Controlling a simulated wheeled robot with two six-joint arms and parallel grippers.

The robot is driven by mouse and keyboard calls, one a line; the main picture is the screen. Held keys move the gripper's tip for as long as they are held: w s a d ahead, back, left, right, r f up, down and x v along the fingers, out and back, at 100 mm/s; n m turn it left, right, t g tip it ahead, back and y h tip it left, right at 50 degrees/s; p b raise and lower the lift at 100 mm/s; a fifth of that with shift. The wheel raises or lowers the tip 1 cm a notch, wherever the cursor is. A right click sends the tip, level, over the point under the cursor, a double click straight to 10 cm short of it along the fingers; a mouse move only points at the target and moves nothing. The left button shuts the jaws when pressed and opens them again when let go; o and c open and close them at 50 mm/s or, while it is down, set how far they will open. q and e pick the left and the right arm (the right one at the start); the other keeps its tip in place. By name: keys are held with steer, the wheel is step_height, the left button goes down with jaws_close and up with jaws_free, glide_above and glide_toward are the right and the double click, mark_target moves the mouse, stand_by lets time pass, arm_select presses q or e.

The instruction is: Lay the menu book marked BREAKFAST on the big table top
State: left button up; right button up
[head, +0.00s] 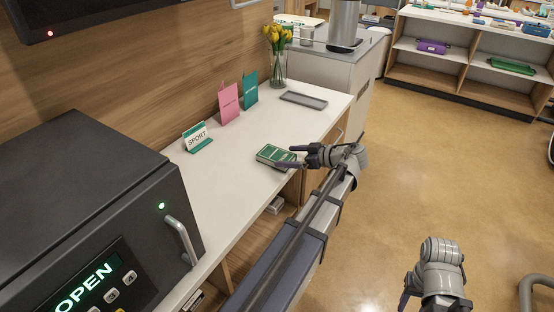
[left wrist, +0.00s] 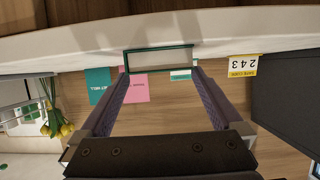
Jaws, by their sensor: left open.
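A thick green book (head: 275,155) with white lettering too small to read lies flat near the front edge of the white top (head: 310,119). I cannot confirm that it is the BREAKFAST menu book. My left gripper (head: 288,157) is open at the book's right end, with its fingers on either side of that end. In the left wrist view the book's pale page edge, framed by green covers (left wrist: 158,59), sits between the open fingertips. I cannot tell whether they touch it. My right arm (head: 440,273) is at the lower right; its finger state is unclear.
A SPORT sign (head: 197,138), a pink card (head: 229,104) and a teal card (head: 250,88) stand behind the book. A grey tray (head: 304,100) and a vase of yellow tulips (head: 278,68) are farther back. A dark appliance (head: 85,190) fills the left.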

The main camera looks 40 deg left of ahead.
mark_target(278, 155)
arm_select(q)
steer(key=shift+b+x, duration=0.75)
steer(key=shift+x, duration=1.55)
steer(key=shift+s+a, duration=0.15)
steer(key=shift+a, duration=0.3)
steer(key=shift+c, duration=0.2)
steer(key=c, duration=1.4)
steer(key=shift+o, duration=0.2)
step_height(278, 155, up, 10)
steer(key=p, duration=1)
steer(key=shift+r, duration=0.15)
